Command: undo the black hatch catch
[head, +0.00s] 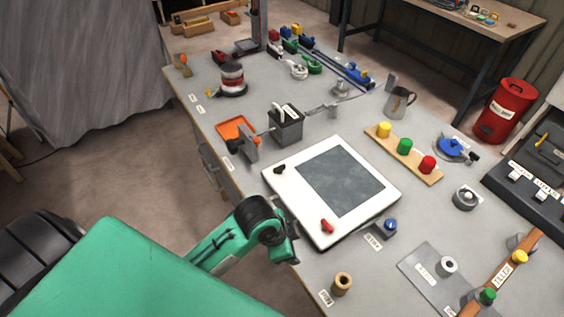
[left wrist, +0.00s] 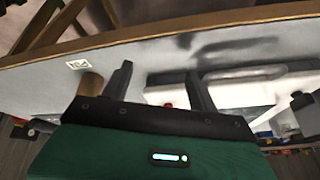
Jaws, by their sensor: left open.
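The hatch is a white square frame (head: 283,204) around a grey panel, lying on the grey bench. The black catch (head: 280,170) is at its left corner in the head view. A red catch (head: 327,226) is at the near corner. My left gripper (head: 291,248) is by the hatch's near-left edge, nearer the red catch and apart from the black one. In the left wrist view the two dark fingers (left wrist: 160,84) stand apart with nothing held. Beyond them are the white hatch edge (left wrist: 240,86) and a bit of red (left wrist: 168,104). I cannot make out the black catch there.
A tan roll (head: 342,284) stands near the front edge, right of my left gripper. A blue knob (head: 390,225) is right of the hatch. A dark grey box (head: 286,127) and an orange tray (head: 232,130) stand beyond the black catch. The bench edge (head: 232,190) runs along the left.

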